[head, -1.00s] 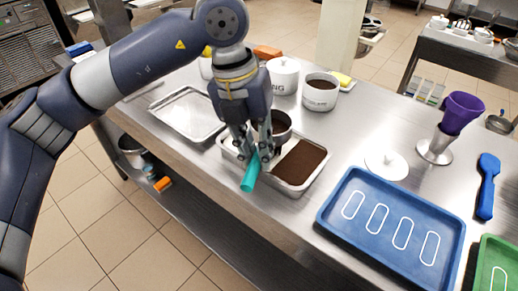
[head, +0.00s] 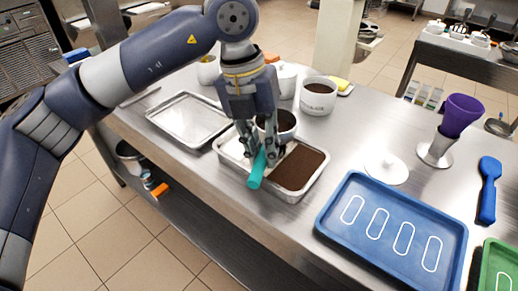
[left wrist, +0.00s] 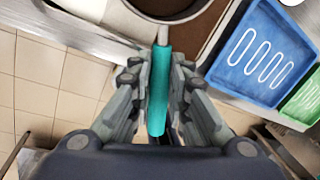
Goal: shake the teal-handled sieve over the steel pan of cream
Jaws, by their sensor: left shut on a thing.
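My left gripper (head: 260,158) is shut on the teal handle (head: 257,170) of the sieve. The handle also shows between the fingers in the left wrist view (left wrist: 159,88). The sieve's round bowl (head: 284,120) holds dark brown powder and is held above the steel pan (head: 283,194). The pan has a dark brown layer over its right part, and a pale cream surface shows in its left part. My fingers and the sieve hide part of the pan. My right gripper is not in view.
An empty steel tray (head: 190,119) lies left of the pan. A blue tray (head: 392,234) with white outlines lies to the right. A purple cup (head: 461,113) rests on a metal stand.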

